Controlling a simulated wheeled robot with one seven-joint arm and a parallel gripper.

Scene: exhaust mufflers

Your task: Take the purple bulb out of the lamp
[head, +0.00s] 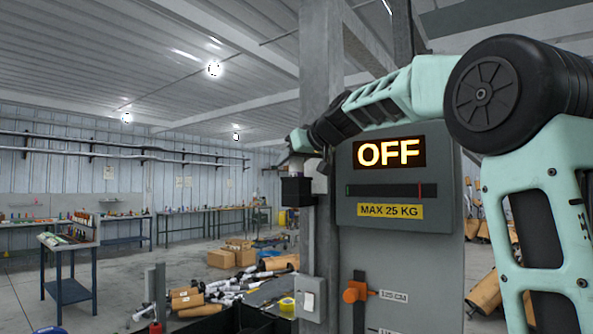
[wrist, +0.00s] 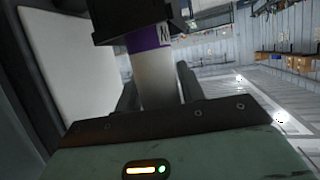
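The purple bulb (wrist: 156,75) is a pale cylinder with a purple band and a letter mark in the wrist view. Its banded end meets the black lamp socket (wrist: 140,18); I cannot tell how deeply it sits there. My gripper (wrist: 158,84) has its dark fingers close against both sides of the bulb and appears shut on it. In the head view my gripper (head: 303,146) is over the black lamp socket (head: 296,190) beside the grey post. The bulb is mostly hidden there, with a small pale part between gripper and socket.
A grey machine cabinet (head: 400,270) with an OFF display (head: 389,153) stands right of the socket, below my arm. A grey post (head: 321,60) rises directly behind it. Mufflers (head: 215,291) and cardboard boxes (head: 232,255) lie on the floor at left. Workbenches line the far wall.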

